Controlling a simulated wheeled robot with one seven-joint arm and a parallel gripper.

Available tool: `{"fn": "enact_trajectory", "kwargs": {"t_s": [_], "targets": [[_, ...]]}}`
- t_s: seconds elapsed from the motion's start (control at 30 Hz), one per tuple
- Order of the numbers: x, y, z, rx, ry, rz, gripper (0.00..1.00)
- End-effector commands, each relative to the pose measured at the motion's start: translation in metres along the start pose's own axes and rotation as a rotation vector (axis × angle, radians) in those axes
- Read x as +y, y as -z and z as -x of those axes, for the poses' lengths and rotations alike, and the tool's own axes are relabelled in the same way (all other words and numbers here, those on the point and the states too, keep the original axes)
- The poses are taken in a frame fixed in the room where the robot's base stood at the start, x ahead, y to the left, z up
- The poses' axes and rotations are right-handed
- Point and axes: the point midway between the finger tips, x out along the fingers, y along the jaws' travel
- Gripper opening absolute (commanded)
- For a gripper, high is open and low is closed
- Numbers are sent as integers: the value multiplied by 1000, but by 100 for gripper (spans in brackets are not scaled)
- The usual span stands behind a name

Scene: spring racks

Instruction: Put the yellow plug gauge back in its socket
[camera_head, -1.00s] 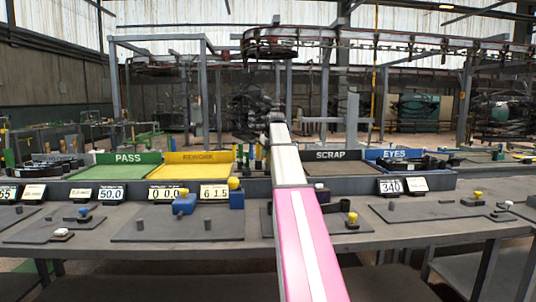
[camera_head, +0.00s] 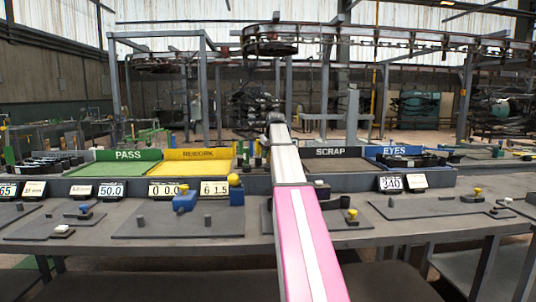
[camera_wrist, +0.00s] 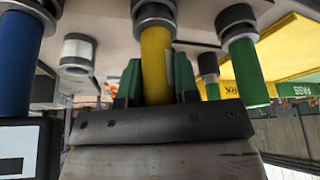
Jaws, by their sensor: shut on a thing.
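In the wrist view, the yellow plug gauge (camera_wrist: 156,62) stands between the green-padded fingers of my gripper (camera_wrist: 157,84), which is shut on it. The far end of the gauge meets a dark ring-shaped socket (camera_wrist: 154,14) in a light board. They look lined up, but I cannot tell how deep the gauge sits. In the head view, my own arm mostly hides the gripper and this spot.
In the wrist view, a blue gauge (camera_wrist: 20,60) is at left and a green gauge (camera_wrist: 247,70) at right, both at rings. A white-bodied ring (camera_wrist: 76,52) lies between blue and yellow. In the head view, the yellow REWORK tray (camera_head: 198,153) is left of my arm.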

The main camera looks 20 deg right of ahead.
Motion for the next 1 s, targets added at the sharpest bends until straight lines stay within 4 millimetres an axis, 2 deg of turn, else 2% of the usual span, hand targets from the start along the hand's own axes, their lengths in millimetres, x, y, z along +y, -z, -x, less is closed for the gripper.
{"fn": "enact_trajectory", "kwargs": {"t_s": [0.3, 0.33, 0.4, 0.43, 0.6, 0.63, 0.7, 1.0], "targets": [[0, -2, -4, 1, 0, 0, 8], [0, -2, -4, 1, 0, 0, 32], [0, -2, -4, 1, 0, 0, 55], [0, -2, -4, 1, 0, 0, 59], [0, -2, -4, 0, 0, 0, 59], [0, -2, -5, -1, 0, 0, 62], [0, -2, -5, -1, 0, 0, 84], [0, -2, -4, 0, 0, 0, 84]]}}
